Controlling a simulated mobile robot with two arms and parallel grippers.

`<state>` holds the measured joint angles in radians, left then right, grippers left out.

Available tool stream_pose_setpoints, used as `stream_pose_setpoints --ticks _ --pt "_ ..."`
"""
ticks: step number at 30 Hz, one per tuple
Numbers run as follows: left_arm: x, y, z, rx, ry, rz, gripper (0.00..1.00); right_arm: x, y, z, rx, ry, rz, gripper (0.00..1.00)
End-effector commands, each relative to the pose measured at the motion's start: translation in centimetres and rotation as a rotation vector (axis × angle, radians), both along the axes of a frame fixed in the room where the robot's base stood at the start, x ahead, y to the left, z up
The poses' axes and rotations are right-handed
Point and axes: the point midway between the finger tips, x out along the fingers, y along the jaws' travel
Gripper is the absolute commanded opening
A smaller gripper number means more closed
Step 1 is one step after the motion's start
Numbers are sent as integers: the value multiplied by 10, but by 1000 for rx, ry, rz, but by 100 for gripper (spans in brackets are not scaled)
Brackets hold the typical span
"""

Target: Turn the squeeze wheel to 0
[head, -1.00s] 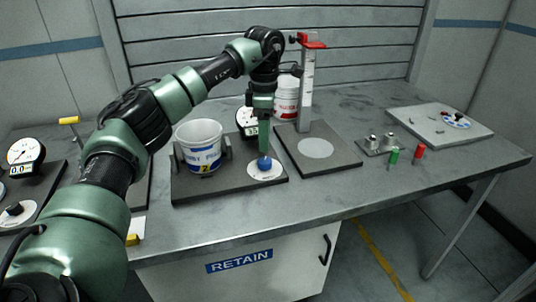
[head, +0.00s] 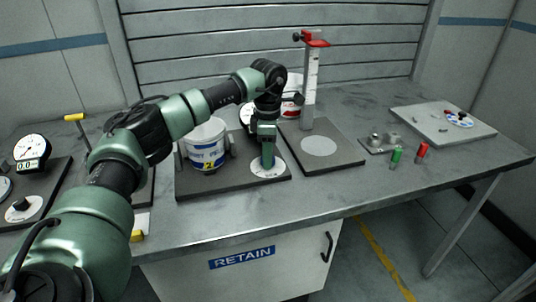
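A white dial disc (head: 257,170) lies on the dark base plate (head: 215,188) in front of a white tub (head: 206,150) marked 2, which stands between two dark side jaws. My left gripper (head: 268,163) points straight down over the middle of this disc. The blue knob of the wheel is hidden behind the gripper, and I cannot tell whether the fingers touch it or are closed on it. The dial marks are too small to read. A round gauge (head: 246,116) behind the tub is partly covered by my arm. My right gripper is not in view.
A dark plate with a pale disc (head: 319,146) and an upright scale post (head: 310,90) with a red top stand to the right. Green (head: 396,156) and red (head: 422,150) small cylinders stand farther right. Another gauge (head: 31,148) is at the left. The front right table area is clear.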

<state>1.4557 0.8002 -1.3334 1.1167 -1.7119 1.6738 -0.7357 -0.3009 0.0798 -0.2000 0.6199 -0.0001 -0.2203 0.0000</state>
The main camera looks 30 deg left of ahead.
Motion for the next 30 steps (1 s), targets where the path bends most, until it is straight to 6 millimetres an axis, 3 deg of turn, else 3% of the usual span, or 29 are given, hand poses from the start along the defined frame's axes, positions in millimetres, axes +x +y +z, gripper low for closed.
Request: stream_pose_setpoints --ticks 1,3,17,30 --pt "0 0 0 -1 1 0 12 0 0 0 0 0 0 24" --pt "0 0 0 -1 1 0 0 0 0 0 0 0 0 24" --pt "0 0 2 -1 0 119 0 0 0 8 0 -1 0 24" --pt "1 0 3 -1 0 509 0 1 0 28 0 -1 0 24"
